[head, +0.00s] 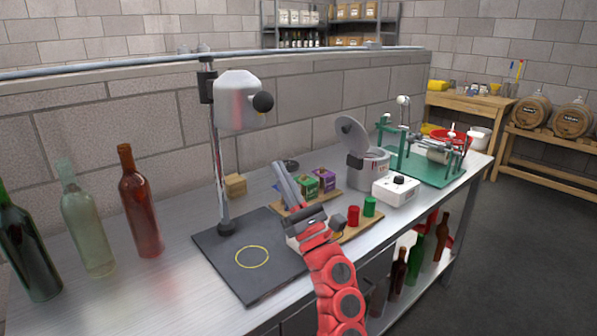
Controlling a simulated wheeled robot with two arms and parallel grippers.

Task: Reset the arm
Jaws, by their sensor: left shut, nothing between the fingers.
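My left arm, red, comes up from the bottom of the head view over the front edge of the steel bench (180,265). Its left gripper (281,169) has long grey fingers that point up and away. They are together, with nothing between them. The gripper appears above the bench, just right of the black base plate (222,247) with a yellow ring. It hides part of the wooden board behind it. I cannot tell how high it is above the bench. My right gripper is not in view.
A stand with a grey head (238,100) rises from the base plate. Several bottles stand at left, including a red one (141,205). Green and purple boxes (323,180), red and green caps (354,215), a lidded grey pot (368,165) and a white device (396,190) stand right of the gripper.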

